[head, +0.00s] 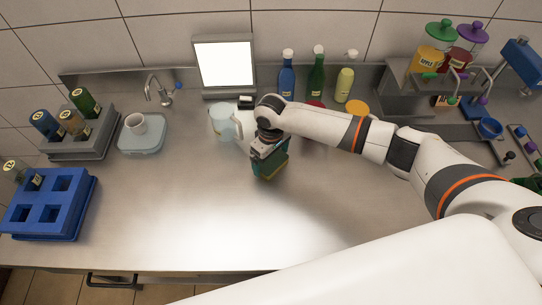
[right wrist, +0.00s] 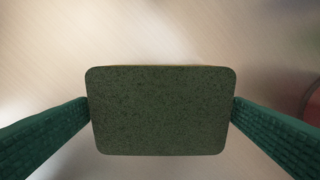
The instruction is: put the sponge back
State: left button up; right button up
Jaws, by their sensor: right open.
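The sponge (head: 271,177) is on or just above the steel counter near its middle, below my right gripper (head: 268,163). In the right wrist view the sponge (right wrist: 160,112) shows its dark green speckled face, a rounded rectangle filling the middle. The two green ribbed fingers of my right gripper (right wrist: 162,104) stand at its left and right sides, open around it. The fingertips are very close to the sponge's edges; whether they touch cannot be told. In the head view the fingers hide much of the sponge. My left gripper is not in view.
A clear jug (head: 222,124) stands just left of my right wrist. Bottles (head: 317,72) stand behind my forearm. The counter's front middle is clear.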

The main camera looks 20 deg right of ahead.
aim_at(271, 159)
notch_tip(271, 159, up, 12)
jog(key=b, duration=0.2)
jog(key=shift+r, duration=0.15)
dwell(0.5)
